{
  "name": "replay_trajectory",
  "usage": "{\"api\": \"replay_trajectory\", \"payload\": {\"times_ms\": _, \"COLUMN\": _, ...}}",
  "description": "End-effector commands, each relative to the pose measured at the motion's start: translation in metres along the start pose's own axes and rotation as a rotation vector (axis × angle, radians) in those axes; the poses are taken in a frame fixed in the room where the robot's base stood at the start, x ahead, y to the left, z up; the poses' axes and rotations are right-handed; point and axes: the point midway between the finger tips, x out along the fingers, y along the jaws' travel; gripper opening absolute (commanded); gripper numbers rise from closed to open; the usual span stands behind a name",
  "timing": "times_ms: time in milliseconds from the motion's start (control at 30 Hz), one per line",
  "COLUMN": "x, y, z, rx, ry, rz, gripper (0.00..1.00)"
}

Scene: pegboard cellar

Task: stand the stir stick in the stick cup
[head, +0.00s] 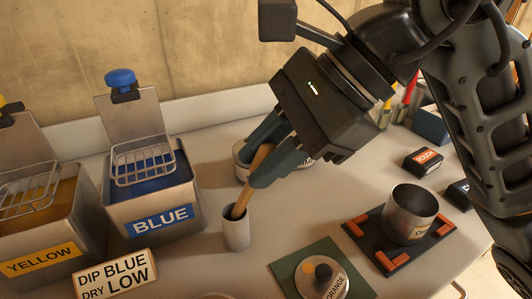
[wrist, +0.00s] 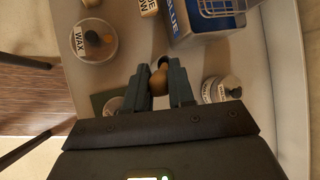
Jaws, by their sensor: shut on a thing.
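The stir stick (head: 246,188) is a wooden rod, tilted, with its top leaning right. My gripper (head: 264,158) is shut on its upper part. The stick's lower end is inside the mouth of the stick cup (head: 237,233), a small pale cylinder standing upright on the bench. Whether the tip touches the cup's bottom is hidden. In the wrist view the stick's rounded top (wrist: 158,80) shows between the two fingers (wrist: 160,88).
A blue tank (head: 165,212) with a wire basket stands left of the cup, a yellow tank (head: 35,235) beyond. A sign (head: 115,275) stands in front. A green mat with an orange-labelled lid (head: 322,280) and a metal pot (head: 408,215) on a dark base lie right.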

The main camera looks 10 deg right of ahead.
Motion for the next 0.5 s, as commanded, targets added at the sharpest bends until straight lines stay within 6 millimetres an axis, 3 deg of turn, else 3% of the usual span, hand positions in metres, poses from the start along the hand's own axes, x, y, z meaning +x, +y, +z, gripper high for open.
{"api": "replay_trajectory", "payload": {"times_ms": 500, "x": 0.0075, "y": 0.0032, "z": -0.0051, "rx": 0.000, "ry": 0.000, "rz": 0.000, "gripper": 0.00}}
